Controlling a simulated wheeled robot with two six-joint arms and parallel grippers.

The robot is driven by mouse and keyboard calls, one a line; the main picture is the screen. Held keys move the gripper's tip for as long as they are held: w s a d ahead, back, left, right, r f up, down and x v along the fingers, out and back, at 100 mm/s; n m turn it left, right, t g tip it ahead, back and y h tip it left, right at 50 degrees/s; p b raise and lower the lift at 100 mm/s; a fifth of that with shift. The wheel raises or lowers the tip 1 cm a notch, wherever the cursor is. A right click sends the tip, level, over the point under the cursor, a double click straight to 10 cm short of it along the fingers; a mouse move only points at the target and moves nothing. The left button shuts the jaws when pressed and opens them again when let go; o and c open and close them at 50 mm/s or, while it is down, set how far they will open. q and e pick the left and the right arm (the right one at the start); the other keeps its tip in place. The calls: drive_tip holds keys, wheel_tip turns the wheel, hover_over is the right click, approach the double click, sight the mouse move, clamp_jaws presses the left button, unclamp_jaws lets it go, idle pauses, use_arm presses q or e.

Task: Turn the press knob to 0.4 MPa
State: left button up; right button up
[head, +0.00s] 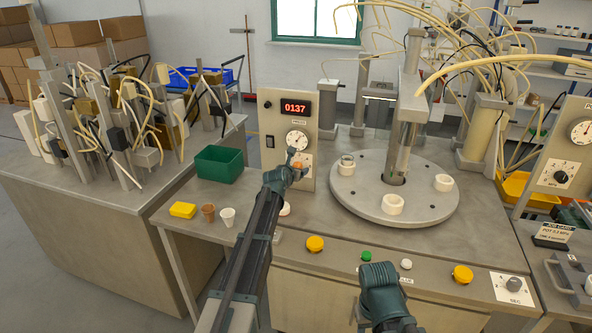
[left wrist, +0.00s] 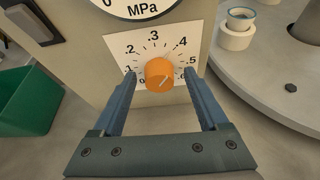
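The orange press knob (left wrist: 160,74) sits on a white dial plate marked from 0 to .6, below an MPa gauge (left wrist: 140,6). A pale pointer line shows on the knob, but I cannot tell its exact reading. In the head view the knob (head: 298,165) is partly hidden by my left gripper (head: 296,163). In the left wrist view my left gripper (left wrist: 158,82) is open, with one finger at each side of the knob and gaps between. My right gripper (head: 380,285) is low at the front; its fingers are hidden.
The knob's panel (head: 270,110) carries a red display reading 0137 and a dark switch. A round turntable (head: 350,195) with white cups stands at right. A green bin (head: 219,164), a yellow block (head: 183,210) and two small cups stand left. Another gauge panel (head: 562,150) stands far right.

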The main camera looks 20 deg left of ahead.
use_arm(q)
drive_tip(key=shift+s+r, duration=0.1)
drive_tip(key=p+v, duration=0.5)
drive_tip(key=v, duration=0.8)
drive_tip(key=shift+s, duration=0.25)
use_arm(e)
wheel_tip(320, 180, up, 5)
drive_tip(key=shift+r, duration=0.15)
